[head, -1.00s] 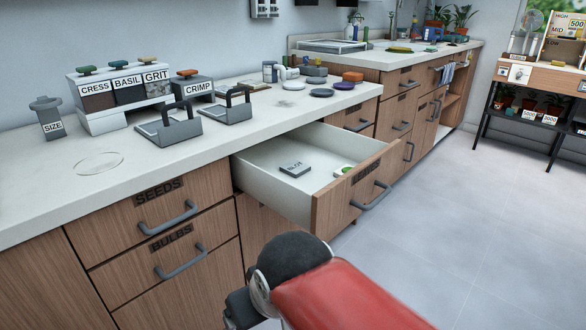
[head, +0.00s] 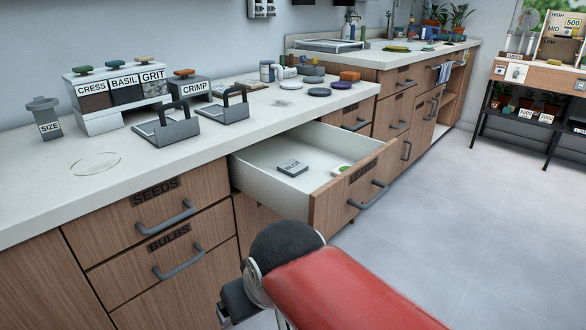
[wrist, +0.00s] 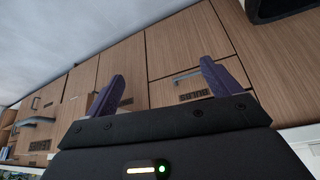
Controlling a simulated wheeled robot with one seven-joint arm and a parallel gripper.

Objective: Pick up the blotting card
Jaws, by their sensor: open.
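The blotting card, a small grey block marked BLOT (head: 292,169), lies flat in the open drawer (head: 345,205), near the middle of its white floor. My gripper (wrist: 165,85) shows in the wrist view with its two purple fingers spread apart and nothing between them. It faces the wooden drawer fronts, which appear upside down there. In the head view my red arm reaches in from the bottom, in front of the cabinet, and the fingers are not clear to see. The card is not visible in the wrist view.
A green and white item (head: 341,169) lies in the same drawer, right of the card. The SEEDS drawer (head: 160,205) and BULBS drawer (head: 175,258) are shut. Bins, two grey handled tools and dishes stand on the counter (head: 100,190). The floor at right is clear.

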